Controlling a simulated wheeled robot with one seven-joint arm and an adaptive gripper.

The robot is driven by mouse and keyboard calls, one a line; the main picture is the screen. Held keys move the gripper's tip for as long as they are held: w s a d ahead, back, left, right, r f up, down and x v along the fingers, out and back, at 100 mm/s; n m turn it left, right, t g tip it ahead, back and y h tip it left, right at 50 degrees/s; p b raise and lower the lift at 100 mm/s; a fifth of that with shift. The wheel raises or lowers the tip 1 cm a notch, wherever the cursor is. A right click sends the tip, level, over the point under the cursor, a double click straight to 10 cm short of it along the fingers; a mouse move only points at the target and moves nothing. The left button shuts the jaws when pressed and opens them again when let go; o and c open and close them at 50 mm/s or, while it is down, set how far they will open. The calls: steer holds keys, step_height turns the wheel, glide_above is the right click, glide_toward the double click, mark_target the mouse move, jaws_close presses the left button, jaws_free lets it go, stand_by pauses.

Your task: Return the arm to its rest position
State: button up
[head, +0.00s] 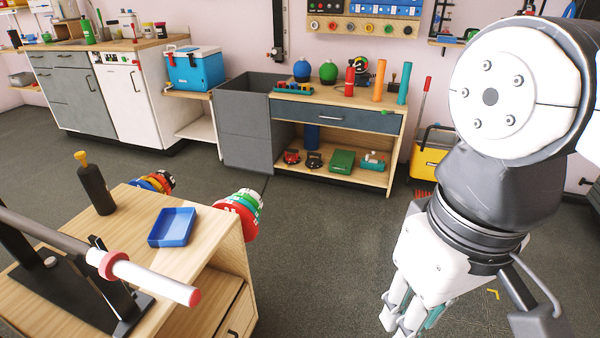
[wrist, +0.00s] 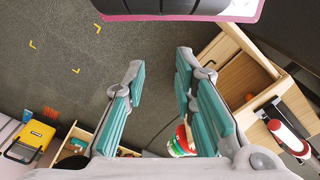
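My arm comes in at the right of the head view, bent downward. My gripper (head: 408,318) hangs at its lower end over the floor, to the right of the wooden cabinet and apart from it. In the wrist view my gripper (wrist: 160,72) has its teal-padded fingers spread, with only grey floor between the tips. It holds nothing. In the head view the fingers are partly cut off by the lower edge.
The wooden cabinet (head: 222,250) carries a blue tray (head: 173,227), a dark bottle (head: 94,186) and a bar (head: 155,279) on a black stand. Coloured weight plates (head: 240,213) hang at its side. A workbench (head: 340,100) stands behind. The central floor is clear.

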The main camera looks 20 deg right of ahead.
stand_by(0.4)
step_height(320, 180, up, 25)
steer(key=t+p, duration=0.3)
steer(key=p, duration=2)
steer(key=shift+d+t, duration=0.15)
steer(key=shift+t, duration=0.25)
